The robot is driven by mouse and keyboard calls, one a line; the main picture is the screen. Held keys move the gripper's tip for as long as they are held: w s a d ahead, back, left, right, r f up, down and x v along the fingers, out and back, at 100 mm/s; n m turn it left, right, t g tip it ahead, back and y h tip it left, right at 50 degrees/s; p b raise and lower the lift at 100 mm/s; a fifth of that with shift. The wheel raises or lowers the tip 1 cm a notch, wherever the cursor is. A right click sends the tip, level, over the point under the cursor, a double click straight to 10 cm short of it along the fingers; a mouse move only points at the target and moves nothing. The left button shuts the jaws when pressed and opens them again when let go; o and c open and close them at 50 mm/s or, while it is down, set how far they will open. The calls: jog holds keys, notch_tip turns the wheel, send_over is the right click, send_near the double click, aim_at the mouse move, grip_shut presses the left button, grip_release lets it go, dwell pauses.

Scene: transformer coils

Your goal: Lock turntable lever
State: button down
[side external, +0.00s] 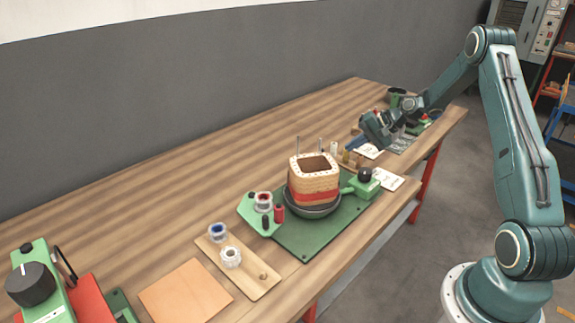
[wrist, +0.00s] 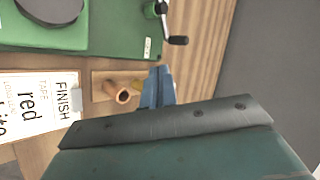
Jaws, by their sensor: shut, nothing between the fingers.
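The turntable (side external: 318,210) is a dark round dish on a green baseplate (side external: 300,238), with a coil (side external: 313,178) of tan and red layers standing on it. A green lever arm with a black ball knob (side external: 365,174) sits at the turntable's right side. Whether the lever is locked cannot be told. My gripper (side external: 378,130) is above the bench, beyond the lever and apart from it. In the wrist view my gripper's blue fingers (wrist: 157,88) are shut and empty. A green plate with a dark disc and a black-handled crank (wrist: 175,40) shows there.
A white card (wrist: 38,105) reading "FINISH TAPE" and a copper-coloured cylinder (wrist: 117,92) lie near the fingers. A wooden tray (side external: 245,268) with spools and a tan sheet (side external: 186,293) are on the near bench. The bench's rear strip is clear.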

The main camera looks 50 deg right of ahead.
jog(key=v, duration=0.7)
jog(key=shift+d, duration=0.25)
jog(key=shift+w, duration=0.1)
jog(key=s+a+r+n+g+h, duration=0.1)
jog(key=s+a+r+n, duration=0.2)
jog(key=a+r, duration=0.55)
jog(key=s+a+r+n+g+h, duration=0.15)
jog(key=s+a+r+n, duration=0.35)
jog(key=a, duration=0.7)
jog(key=s+a+r+n+h, duration=0.1)
jog(key=s+a, duration=0.3)
jog(key=s, duration=0.5)
jog(key=s+a+r+n+h, duration=0.1)
jog(key=s+a+r+n, duration=0.1)
jog(key=s+a, duration=0.3)
jog(key=shift+s+r+n, duration=0.15)
jog(key=shift+s+n, duration=0.35)
jog(key=shift+s, duration=1.6)
